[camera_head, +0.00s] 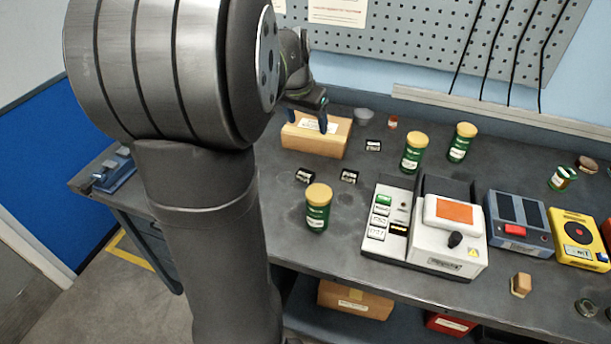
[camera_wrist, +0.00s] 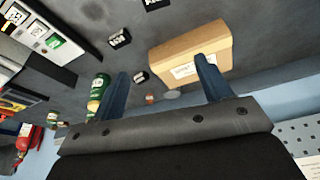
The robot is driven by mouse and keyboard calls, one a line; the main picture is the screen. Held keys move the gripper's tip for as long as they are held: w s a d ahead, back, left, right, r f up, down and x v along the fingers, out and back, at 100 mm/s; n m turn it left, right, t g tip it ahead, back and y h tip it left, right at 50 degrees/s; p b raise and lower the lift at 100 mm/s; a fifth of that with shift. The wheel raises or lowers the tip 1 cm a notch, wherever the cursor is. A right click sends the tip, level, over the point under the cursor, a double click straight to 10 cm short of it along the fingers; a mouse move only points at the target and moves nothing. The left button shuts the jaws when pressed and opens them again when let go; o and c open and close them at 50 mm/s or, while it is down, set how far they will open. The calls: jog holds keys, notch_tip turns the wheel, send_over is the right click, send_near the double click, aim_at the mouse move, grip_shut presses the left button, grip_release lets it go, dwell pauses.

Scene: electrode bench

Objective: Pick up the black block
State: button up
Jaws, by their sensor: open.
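Three small black blocks with white labels lie on the bench: one (camera_head: 305,175) in front of the cardboard box, one (camera_head: 349,176) to its right, and one (camera_head: 373,145) beside the box's right end. In the wrist view they show at the top edge (camera_wrist: 155,3), upper left (camera_wrist: 120,38) and near the left finger (camera_wrist: 141,76). Which one the task means is not clear. My gripper (camera_head: 308,117) is open and empty, at the cardboard box (camera_head: 318,147). In the wrist view its fingers (camera_wrist: 162,65) are spread, the right one overlapping the box. Contact cannot be told.
Green jars with yellow lids stand in front (camera_head: 318,212) and behind (camera_head: 413,157). A white instrument (camera_head: 390,232), a blue-grey device (camera_head: 518,228) and a yellow device (camera_head: 577,240) fill the bench's right. A pegboard (camera_head: 430,40) backs the bench. Bench around the blocks is mostly clear.

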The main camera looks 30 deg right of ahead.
jog(key=s+a, duration=0.2)
jog(key=a, duration=0.2)
send_near(305, 173)
jog(key=shift+n, duration=0.3)
jog(key=x, duration=0.8)
jog(key=shift+d+f, duration=0.15)
jog(key=shift+f, duration=0.2)
jog(key=c, duration=1.3)
jog(key=shift+o, duration=0.2)
jog(key=shift+w+r, duration=0.1)
